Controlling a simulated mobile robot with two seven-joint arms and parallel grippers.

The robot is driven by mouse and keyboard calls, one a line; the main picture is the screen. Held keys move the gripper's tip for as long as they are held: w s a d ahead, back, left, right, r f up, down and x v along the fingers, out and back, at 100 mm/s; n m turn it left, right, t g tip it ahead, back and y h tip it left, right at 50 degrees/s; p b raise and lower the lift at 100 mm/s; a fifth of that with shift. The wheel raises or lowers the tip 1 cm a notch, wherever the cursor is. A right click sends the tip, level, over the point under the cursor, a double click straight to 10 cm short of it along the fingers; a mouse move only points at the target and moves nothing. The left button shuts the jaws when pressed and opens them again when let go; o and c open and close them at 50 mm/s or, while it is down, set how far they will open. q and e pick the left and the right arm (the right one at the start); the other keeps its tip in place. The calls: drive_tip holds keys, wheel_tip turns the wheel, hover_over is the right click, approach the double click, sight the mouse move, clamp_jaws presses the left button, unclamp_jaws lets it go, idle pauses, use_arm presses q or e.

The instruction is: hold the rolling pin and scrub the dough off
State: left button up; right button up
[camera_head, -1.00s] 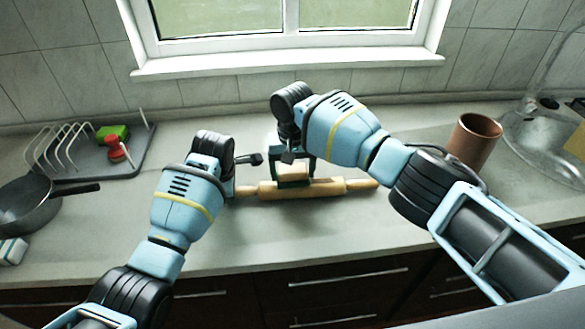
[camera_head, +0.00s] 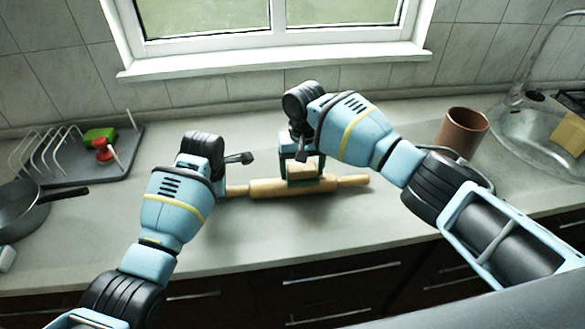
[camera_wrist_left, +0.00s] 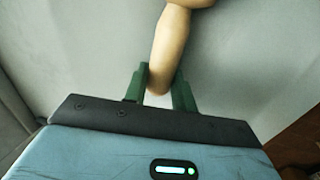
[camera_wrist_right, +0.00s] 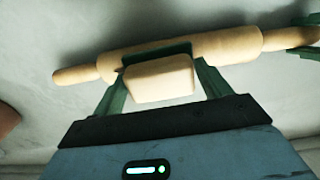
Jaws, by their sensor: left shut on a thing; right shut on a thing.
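The wooden rolling pin (camera_head: 265,187) lies level along the counter's middle in the head view. My left gripper (camera_wrist_left: 160,82) is shut on its left handle (camera_wrist_left: 168,50); in the head view the wrist hides most of that grip. My right gripper (camera_wrist_right: 160,72) is shut on a pale, block-shaped scrubber (camera_wrist_right: 158,80), which also shows in the head view (camera_head: 303,169). The scrubber is at the pin's barrel (camera_wrist_right: 230,46), right of its middle in the head view, and seems to touch it. I cannot make out any dough on the pin.
A grey dish rack (camera_head: 75,172) with a green sponge (camera_head: 99,134) and a red item (camera_head: 104,151) stands left, near a dark pan (camera_head: 22,208). A brown cup (camera_head: 461,132) and the sink (camera_head: 535,130) are at the right. The counter's front is clear.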

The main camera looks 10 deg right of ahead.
drive_tip(key=shift+d, duration=0.2)
drive_tip(key=shift+s+d+f, duration=0.15)
drive_tip(key=shift+d, duration=2.3)
drive_tip(key=shift+a, duration=2.55)
drive_tip(key=shift+w+a, duration=0.15)
drive_tip(key=shift+a, duration=1.1)
drive_tip(key=shift+w+a, duration=0.1)
drive_tip(key=shift+a, duration=1.15)
